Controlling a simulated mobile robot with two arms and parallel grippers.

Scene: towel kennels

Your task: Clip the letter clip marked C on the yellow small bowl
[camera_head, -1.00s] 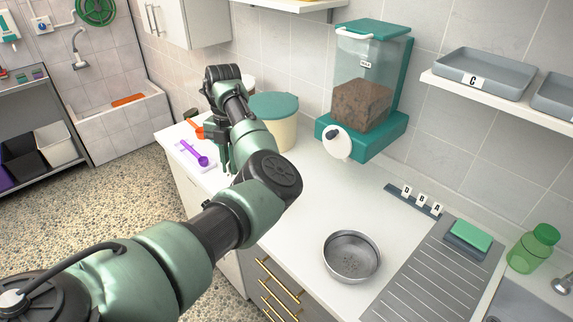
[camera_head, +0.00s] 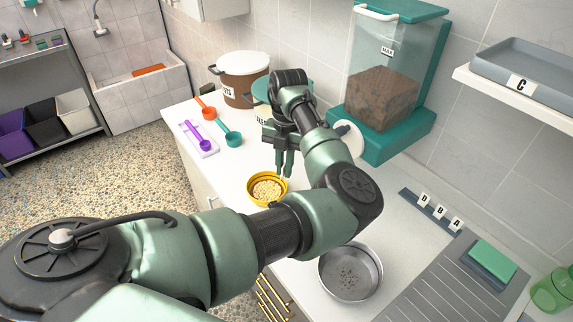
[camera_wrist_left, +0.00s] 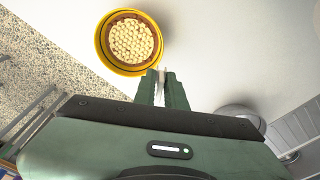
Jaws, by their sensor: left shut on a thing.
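The yellow small bowl (camera_head: 252,195), full of pale round pieces, stands upright on the white counter. It also shows at the top left of the left wrist view (camera_wrist_left: 103,54). My left gripper (camera_head: 284,172) points down just behind the bowl and to its right in the head view. In the left wrist view its fingers (camera_wrist_left: 161,78) are shut on a thin white clip (camera_wrist_left: 161,73), seen edge-on, close to the bowl's rim. Its letter cannot be read, and I cannot tell whether it touches the rim. My right gripper is not in view.
A dark rack (camera_head: 409,196) holds clips marked D, B and A. A metal bowl (camera_head: 350,291) stands at the front. Scoops (camera_head: 228,136), a brown tub (camera_head: 243,90) and a kibble dispenser (camera_head: 398,133) stand behind. A grey tray (camera_head: 552,88) marked C sits on the shelf.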

